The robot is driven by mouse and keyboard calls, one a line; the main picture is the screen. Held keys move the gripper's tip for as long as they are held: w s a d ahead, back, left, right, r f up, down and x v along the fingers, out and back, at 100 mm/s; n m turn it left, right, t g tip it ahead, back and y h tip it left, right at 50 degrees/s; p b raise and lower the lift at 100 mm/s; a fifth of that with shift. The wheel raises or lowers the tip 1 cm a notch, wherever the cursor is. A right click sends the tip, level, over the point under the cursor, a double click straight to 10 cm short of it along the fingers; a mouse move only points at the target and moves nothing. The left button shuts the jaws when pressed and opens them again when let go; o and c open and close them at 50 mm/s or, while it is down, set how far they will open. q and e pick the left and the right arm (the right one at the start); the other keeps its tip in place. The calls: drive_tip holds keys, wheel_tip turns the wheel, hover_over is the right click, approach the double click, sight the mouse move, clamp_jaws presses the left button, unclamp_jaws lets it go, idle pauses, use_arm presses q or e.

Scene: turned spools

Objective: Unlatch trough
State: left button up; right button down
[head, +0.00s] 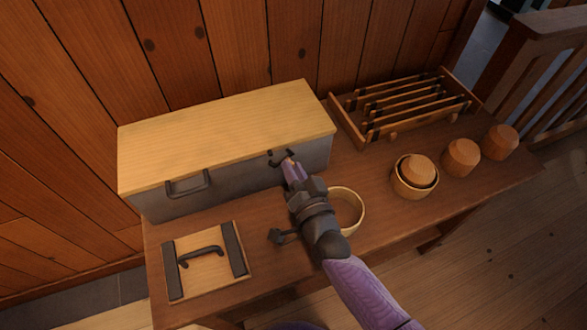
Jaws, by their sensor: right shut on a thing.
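The trough (240,178) is a long grey box with a pale wooden lid (225,130), standing at the back left of the table against the plank wall. The lid lies flat on it. A dark handle (188,184) is on the left of its front. A small dark latch (277,154) is on the right of its front. My right gripper (288,162) reaches up from the lower right and is shut on the latch. Its fingers hide part of the latch, so I cannot tell its exact position. My left gripper is not in view.
A wooden board with a dark handle (206,264) lies at the front left. A round bowl (352,212) sits beside my right wrist. A slatted rack (398,107) stands at the back right. Turned wooden cups (460,158) stand at the right, one inside a bowl (407,189).

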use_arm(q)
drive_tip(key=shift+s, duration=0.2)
use_arm(e)
drive_tip(key=shift+f, duration=0.1)
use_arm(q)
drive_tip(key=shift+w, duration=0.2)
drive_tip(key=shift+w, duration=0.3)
use_arm(e)
drive_tip(key=c, duration=0.5)
unclamp_jaws()
drive_tip(key=shift+c, duration=0.2)
drive_tip(key=shift+s, duration=0.1)
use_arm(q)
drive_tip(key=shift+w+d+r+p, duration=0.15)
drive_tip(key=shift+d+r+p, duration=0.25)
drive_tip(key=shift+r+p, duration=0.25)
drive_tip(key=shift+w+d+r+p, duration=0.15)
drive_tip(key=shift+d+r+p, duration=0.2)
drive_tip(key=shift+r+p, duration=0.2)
use_arm(e)
drive_tip(key=v, duration=0.9)
drive_tip(key=shift+s+d, duration=0.15)
drive_tip(key=shift+s, duration=0.2)
